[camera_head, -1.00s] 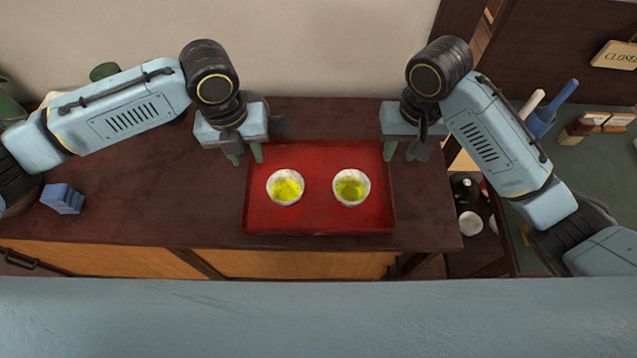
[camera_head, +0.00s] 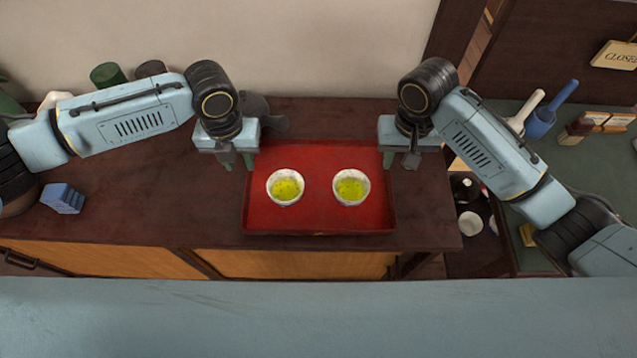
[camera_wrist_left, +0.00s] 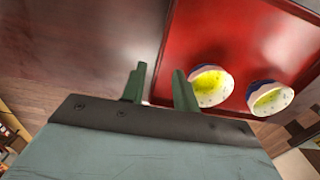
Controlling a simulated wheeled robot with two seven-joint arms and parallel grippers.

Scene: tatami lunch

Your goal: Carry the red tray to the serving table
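The red tray (camera_head: 320,219) lies flat on the dark counter and carries two white cups of green tea, a left one (camera_head: 285,188) and a right one (camera_head: 351,188). My left gripper (camera_head: 237,161) is open at the tray's left rim, one finger outside and one over the inside. In the left wrist view the tray (camera_wrist_left: 205,40) edge runs between the open fingers (camera_wrist_left: 158,88), with no visible grip. My right gripper (camera_head: 399,159) is at the tray's right rim, its fingers apart on either side; contact is unclear.
A blue block (camera_head: 62,198) stands on the counter (camera_head: 140,205) at left. A green cylinder (camera_head: 107,75) and a dark round item stand at the back near the wall. A green surface (camera_head: 600,160) at right holds a blue bottle-like item (camera_head: 541,122). A lower shelf holds white dishes (camera_head: 470,222).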

